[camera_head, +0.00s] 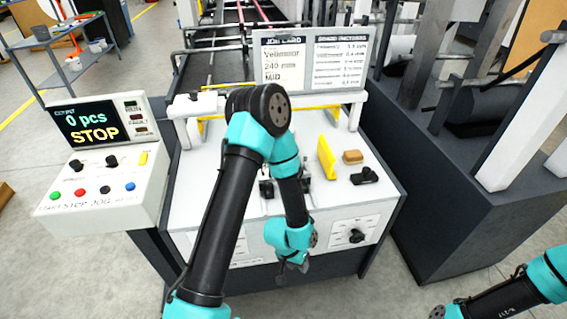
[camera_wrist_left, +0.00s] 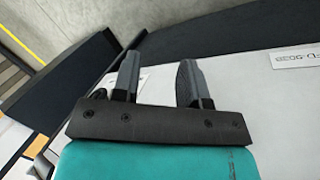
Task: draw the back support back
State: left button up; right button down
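A yellow upright plate (camera_head: 327,157) stands on the white machine top, right of my left arm; I cannot tell for sure whether it is the back support. A yellow bar (camera_head: 318,113) runs behind it below the sign board. My left gripper (camera_head: 292,264) hangs low by the machine's front face, well below and in front of the yellow plate. In the left wrist view its two fingers (camera_wrist_left: 157,80) are apart with nothing between them. My right gripper (camera_head: 438,312) shows only in part at the bottom right, away from the machine. My left arm hides the middle of the machine top.
A control box (camera_head: 105,165) with a STOP screen stands left. A tan block (camera_head: 352,157) and a black clamp-like part (camera_head: 364,176) sit right of the yellow plate. A black knob (camera_head: 356,236) is on the front panel. A dark machine base (camera_head: 470,200) stands right.

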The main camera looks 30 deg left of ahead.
pick_arm(q)
jog(key=w+d+r+m, duration=0.2)
jog(key=w+d+r, duration=0.1)
jog(key=w+d, duration=0.4)
jog(key=w+d+r+m, duration=0.2)
jog(key=w+d+r, duration=0.1)
jog(key=w+d, duration=0.4)
jog(key=w+a+r+m, duration=0.1)
jog(key=w+a+r, duration=0.1)
jog(key=r, duration=0.3)
jog(key=w+a+r+m, duration=0.1)
jog(key=w+a+r, duration=0.1)
jog(key=w+r, duration=0.1)
jog(key=w+a+r+m+g, duration=0.1)
jog(key=w+a+r, duration=0.1)
jog(key=r, duration=0.4)
jog(key=shift+w+a+r+m, duration=0.3)
jog(key=shift+w+m, duration=0.1)
jog(key=shift+w, duration=0.2)
jog(key=s+a+r+m+g+y, duration=0.1)
jog(key=a+r+m+y, duration=0.1)
jog(key=a+r, duration=2)
jog(key=a, duration=0.2)
jog(key=shift+s+a+r+m+g+y, duration=0.3)
jog(key=shift+a+r+m, duration=0.1)
jog(key=shift+f, duration=0.1)
